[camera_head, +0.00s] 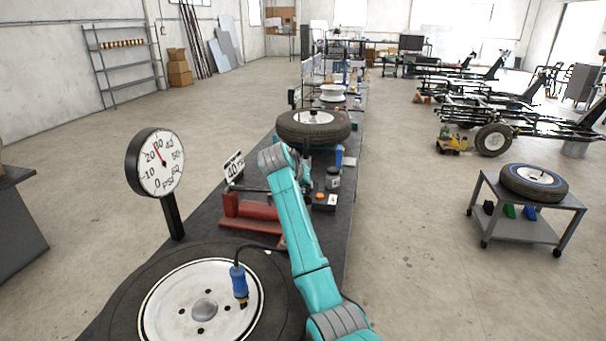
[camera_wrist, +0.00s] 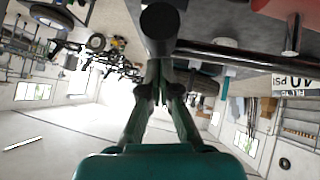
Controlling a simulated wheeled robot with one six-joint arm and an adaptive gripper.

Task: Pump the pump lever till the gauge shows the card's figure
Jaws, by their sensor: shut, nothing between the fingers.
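The gauge (camera_head: 160,165) stands on a post at the left; its needle points between 20 and 30, close to 30. The card (camera_head: 234,168) reads 40 PSI; in the wrist view the card (camera_wrist: 295,83) is upside down. The red pump (camera_head: 250,212) sits on the bench left of my arm, with its dark lever lying across above it. In the wrist view, a dark lever bar with a round end (camera_wrist: 160,20) is just beyond my gripper (camera_wrist: 158,72). My gripper is shut and empty; whether it touches the lever I cannot tell. In the head view my arm mostly hides it.
A wheel (camera_head: 175,300) lies at the bench's near end with a blue hose fitting (camera_head: 239,282) on it. Another tire (camera_head: 313,125) and small items stand farther along the bench. A cart (camera_head: 525,218) with a tire is at the right. The floor between is clear.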

